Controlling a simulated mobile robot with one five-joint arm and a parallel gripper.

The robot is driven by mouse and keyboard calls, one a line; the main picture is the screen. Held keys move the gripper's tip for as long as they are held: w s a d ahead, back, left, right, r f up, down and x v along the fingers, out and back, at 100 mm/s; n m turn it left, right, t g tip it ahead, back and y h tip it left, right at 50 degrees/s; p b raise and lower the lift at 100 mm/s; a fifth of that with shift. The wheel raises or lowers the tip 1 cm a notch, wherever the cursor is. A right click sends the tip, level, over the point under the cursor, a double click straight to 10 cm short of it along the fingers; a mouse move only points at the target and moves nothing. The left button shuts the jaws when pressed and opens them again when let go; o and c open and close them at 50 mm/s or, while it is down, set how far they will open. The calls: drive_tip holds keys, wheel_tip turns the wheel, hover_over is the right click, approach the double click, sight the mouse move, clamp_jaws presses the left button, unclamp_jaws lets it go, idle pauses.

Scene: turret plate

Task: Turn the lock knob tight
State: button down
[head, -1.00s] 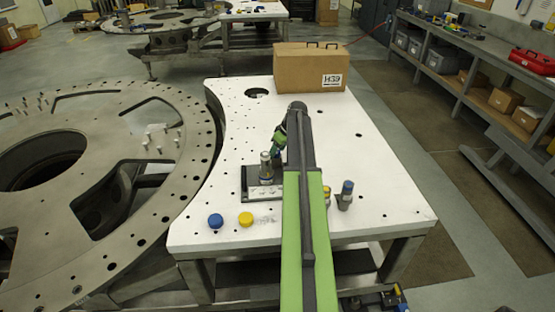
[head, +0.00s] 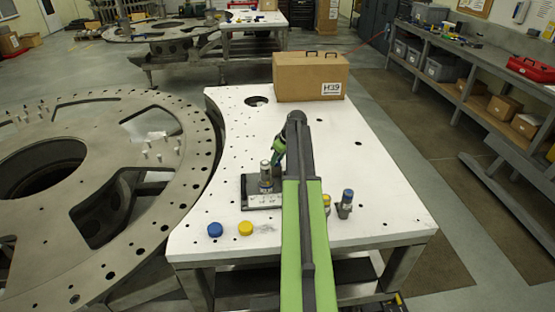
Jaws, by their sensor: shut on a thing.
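A small fixture with a dark and metal base plate (head: 262,201) sits on the white table, left of my arm. A grey upright cylinder (head: 265,176) stands on it. My gripper (head: 279,160) reaches down from the end of my green and black arm, just right of the cylinder. My arm covers the right side of the fixture and most of the jaws. The jaws are shut at the fixture; the lock knob between them cannot be made out clearly.
A blue cap (head: 215,230) and a yellow cap (head: 246,228) lie at the table's front left. A blue-topped cylinder (head: 346,203) and a yellow-topped one (head: 327,203) stand right of my arm. A cardboard box (head: 311,77) stands at the back. A large turret plate (head: 130,230) lies left.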

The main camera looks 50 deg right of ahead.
drive_tip(key=shift+s, duration=0.1)
drive_tip(key=m, duration=0.2)
drive_tip(key=m+h, duration=0.1)
drive_tip(key=m, duration=0.1)
drive_tip(key=shift+a+h, duration=0.2)
drive_tip(key=shift+h, duration=0.1)
drive_tip(key=m, duration=0.2)
drive_tip(key=m+g+h, duration=0.1)
drive_tip(key=m, duration=0.1)
drive_tip(key=shift+m+h, duration=0.3)
drive_tip(key=m, duration=0.1)
drive_tip(key=m+g, duration=0.1)
drive_tip(key=m, duration=0.1)
drive_tip(key=m+h, duration=0.1)
drive_tip(key=shift+w+m+g, duration=0.25)
drive_tip(key=shift+m+g, duration=0.05)
drive_tip(key=m, duration=0.2)
drive_tip(key=m+g, duration=0.1)
drive_tip(key=m, duration=0.1)
drive_tip(key=shift+a+g+h, duration=0.1)
drive_tip(key=shift+g+h, duration=0.2)
drive_tip(key=shift+m, duration=0.3)
drive_tip(key=c, duration=1)
unclamp_jaws()
drive_tip(key=shift+o, duration=0.2)
drive_tip(key=shift+w, duration=0.1)
